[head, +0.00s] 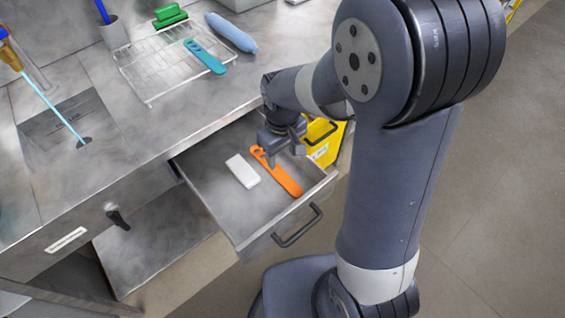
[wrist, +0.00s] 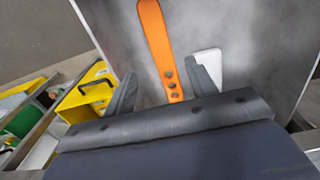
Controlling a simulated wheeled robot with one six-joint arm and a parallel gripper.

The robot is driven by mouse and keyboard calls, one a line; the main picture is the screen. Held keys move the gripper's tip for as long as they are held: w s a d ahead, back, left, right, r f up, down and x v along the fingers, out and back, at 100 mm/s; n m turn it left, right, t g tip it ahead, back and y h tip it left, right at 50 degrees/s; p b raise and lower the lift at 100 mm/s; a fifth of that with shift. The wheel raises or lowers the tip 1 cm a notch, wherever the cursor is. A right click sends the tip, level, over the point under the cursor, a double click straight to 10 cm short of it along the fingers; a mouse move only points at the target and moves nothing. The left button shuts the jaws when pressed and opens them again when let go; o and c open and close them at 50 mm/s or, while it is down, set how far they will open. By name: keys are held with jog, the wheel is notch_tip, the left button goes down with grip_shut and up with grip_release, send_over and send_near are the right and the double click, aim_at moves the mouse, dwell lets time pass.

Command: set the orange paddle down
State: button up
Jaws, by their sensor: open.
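The orange paddle (head: 284,178) lies in the open grey drawer (head: 222,212), toward its right side. One end of it is beneath my gripper (head: 272,158) in the head view. In the wrist view the paddle (wrist: 158,45) runs up and away from between the two fingers of my gripper (wrist: 160,88). The fingers are apart, with a gap on each side of the paddle. The paddle's near end, with several dark holes, is partly hidden by the gripper body.
A white block (head: 242,171) lies left of the paddle in the drawer; it is close to the right finger in the wrist view. A yellow bin (head: 326,146) stands beyond the drawer. A wire rack (head: 150,70) with a teal paddle (head: 205,57) is on the counter.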

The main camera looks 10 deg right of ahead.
jog(key=shift+r, duration=1.65)
